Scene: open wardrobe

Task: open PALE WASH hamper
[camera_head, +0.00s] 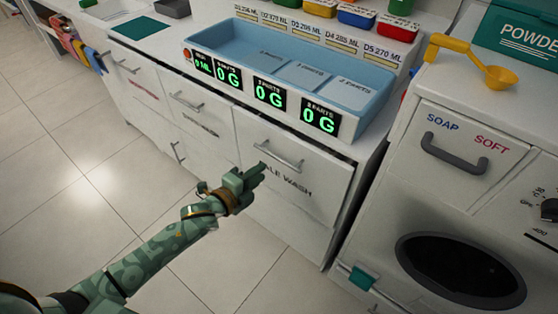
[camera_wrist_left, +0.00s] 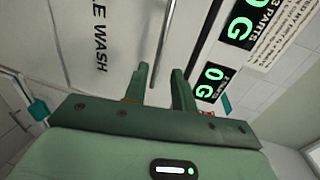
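The PALE WASH hamper (camera_head: 318,170) is a white front panel in the counter, below the blue tray, and it looks shut. Its grey bar handle (camera_head: 280,156) is near the top of the panel. My left gripper (camera_head: 255,176) is in front of this panel, just below and left of the handle, and covers the start of the label. In the left wrist view, its two green fingers (camera_wrist_left: 160,76) are apart. The handle bar (camera_wrist_left: 170,38) lies ahead, its near end in line with the gap between them. Contact cannot be told. My right gripper is not in view.
A blue tray (camera_head: 235,52) with green digital displays (camera_head: 270,96) sits on the counter above. Other white fronts with handles (camera_head: 186,101) are to the left. A washing machine with a drawer handle (camera_head: 454,153) is at the right. The tiled floor (camera_head: 75,170) is clear.

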